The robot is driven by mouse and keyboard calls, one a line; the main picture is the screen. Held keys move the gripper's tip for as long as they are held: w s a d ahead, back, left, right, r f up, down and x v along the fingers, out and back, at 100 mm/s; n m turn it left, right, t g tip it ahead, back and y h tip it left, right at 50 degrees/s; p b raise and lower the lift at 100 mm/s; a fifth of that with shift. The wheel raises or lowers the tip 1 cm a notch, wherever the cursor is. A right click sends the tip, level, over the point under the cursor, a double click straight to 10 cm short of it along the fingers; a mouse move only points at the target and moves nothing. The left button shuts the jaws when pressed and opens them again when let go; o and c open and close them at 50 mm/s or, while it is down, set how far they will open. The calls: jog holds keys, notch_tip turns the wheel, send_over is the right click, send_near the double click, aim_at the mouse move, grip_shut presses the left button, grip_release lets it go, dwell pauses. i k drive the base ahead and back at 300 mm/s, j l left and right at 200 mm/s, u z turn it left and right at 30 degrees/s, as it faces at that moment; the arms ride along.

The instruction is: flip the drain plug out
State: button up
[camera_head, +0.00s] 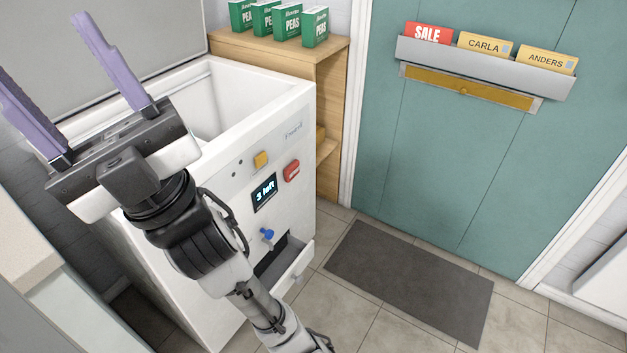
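A white chest-like tub (226,166) stands at the left with its lid raised and its top open. A small blue fitting (267,234) sticks out low on its front, above a pulled-out drawer (291,268). It may be the drain plug, but I cannot tell for sure. The tub's floor is hidden by its walls and my arm. My gripper (38,48) is raised at the upper left, in front of the tub in this view. Its two purple fingers are wide apart with nothing between them. The fingers do not appear near the blue fitting.
A wooden shelf (329,110) with green PEAS boxes (286,20) stands behind. A grey mat (408,285) lies before the teal door (440,150). A counter is at left.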

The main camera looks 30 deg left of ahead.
aim_at(269, 233)
jog(key=k+u, duration=0.55)
jog(key=u, duration=0.2)
